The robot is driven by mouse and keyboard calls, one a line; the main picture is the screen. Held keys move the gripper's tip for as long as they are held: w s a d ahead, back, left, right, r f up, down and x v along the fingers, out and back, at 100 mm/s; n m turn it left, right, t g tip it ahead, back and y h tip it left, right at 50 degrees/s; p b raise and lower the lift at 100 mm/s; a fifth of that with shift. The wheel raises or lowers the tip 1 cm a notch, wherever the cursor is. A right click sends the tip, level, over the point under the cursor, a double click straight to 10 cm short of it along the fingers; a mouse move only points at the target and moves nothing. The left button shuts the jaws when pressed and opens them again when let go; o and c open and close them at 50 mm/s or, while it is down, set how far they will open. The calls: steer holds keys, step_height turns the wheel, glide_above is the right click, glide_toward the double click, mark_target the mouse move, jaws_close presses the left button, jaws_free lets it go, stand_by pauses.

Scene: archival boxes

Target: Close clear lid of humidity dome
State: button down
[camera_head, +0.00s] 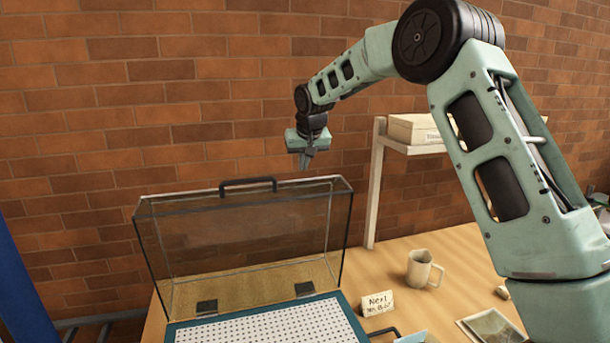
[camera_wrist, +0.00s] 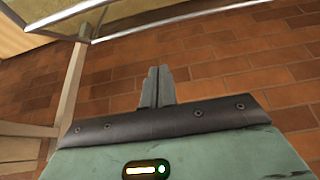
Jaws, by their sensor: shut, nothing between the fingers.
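The humidity dome's clear lid (camera_head: 250,230) stands open and upright, hinged at the back of its base. A dark handle (camera_head: 248,184) sits on the lid's raised top edge. The base (camera_head: 270,328) has a teal rim and a white perforated tray. My gripper (camera_head: 306,161) is above the lid's top right part, apart from it, near the brick wall. In the wrist view my gripper (camera_wrist: 158,86) has its two fingers together with nothing between them. A clear edge (camera_wrist: 180,22), which looks like part of the lid, crosses the top of the wrist view.
A white shelf (camera_head: 400,150) holding a box (camera_head: 415,129) stands behind. The brick wall (camera_head: 100,100) is close behind the lid.

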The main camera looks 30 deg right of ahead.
steer(key=f+p, duration=0.1)
steer(key=s+f+p, duration=0.1)
steer(key=f, duration=0.1)
steer(key=f+p, duration=0.1)
steer(key=shift+s+a+f, duration=0.2)
steer(key=shift+s+f, duration=0.1)
steer(key=shift+s, duration=0.1)
steer(key=shift+f, duration=0.1)
